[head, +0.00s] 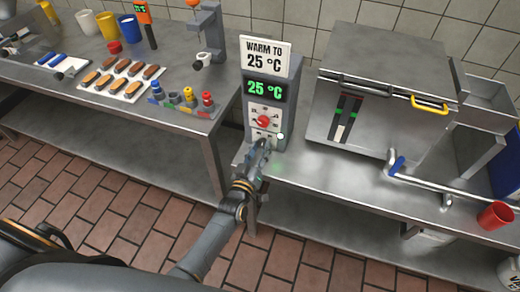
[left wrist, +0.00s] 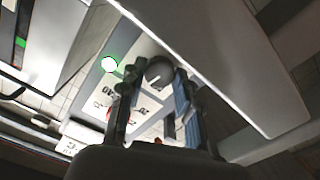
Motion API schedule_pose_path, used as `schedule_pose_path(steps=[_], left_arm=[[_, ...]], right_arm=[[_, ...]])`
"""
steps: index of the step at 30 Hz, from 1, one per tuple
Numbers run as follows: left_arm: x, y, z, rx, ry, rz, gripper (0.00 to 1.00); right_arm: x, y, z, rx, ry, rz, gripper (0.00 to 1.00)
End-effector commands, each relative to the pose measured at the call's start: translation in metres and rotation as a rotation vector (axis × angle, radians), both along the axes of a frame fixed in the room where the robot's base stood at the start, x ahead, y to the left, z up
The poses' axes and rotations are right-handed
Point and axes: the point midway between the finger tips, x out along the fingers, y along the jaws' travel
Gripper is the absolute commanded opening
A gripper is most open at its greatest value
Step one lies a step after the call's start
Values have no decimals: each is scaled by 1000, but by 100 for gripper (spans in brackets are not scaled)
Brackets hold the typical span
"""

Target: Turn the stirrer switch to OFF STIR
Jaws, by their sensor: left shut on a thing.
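The control unit (head: 281,118) stands upright at the left end of the right-hand counter, with a red dial (head: 264,121) on its front. My left gripper (head: 264,148) is at the lower front of this unit, below the red dial, and hides the stirrer switch in the head view. In the left wrist view, the stirrer switch (left wrist: 158,72) is a dark grey round knob between the two fingers of my left gripper (left wrist: 155,88), which is shut on it. A bright lamp with a green glow (left wrist: 110,64) is beside the switch. The panel lettering there is hard to read.
A "WARM TO 25 °C" sign (head: 265,56) tops the unit, above a green 25 °C display (head: 265,89). A large steel machine (head: 385,80) stands to the right. A red cup (head: 495,215) is at the counter's right.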

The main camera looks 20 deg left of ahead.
Motion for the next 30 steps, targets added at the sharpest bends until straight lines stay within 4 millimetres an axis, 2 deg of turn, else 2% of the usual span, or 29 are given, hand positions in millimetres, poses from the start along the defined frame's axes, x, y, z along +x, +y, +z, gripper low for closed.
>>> schedule_pose_path(steps=[18, 30], left_arm=[[0, 0, -1, -561, 19, 0, 2], [0, -1, -1, -770, 28, 0, 2]], right_arm=[[0, 0, -12, 0, 0, 0, 18], [0, 0, -18, 0, 0, 0, 18]])
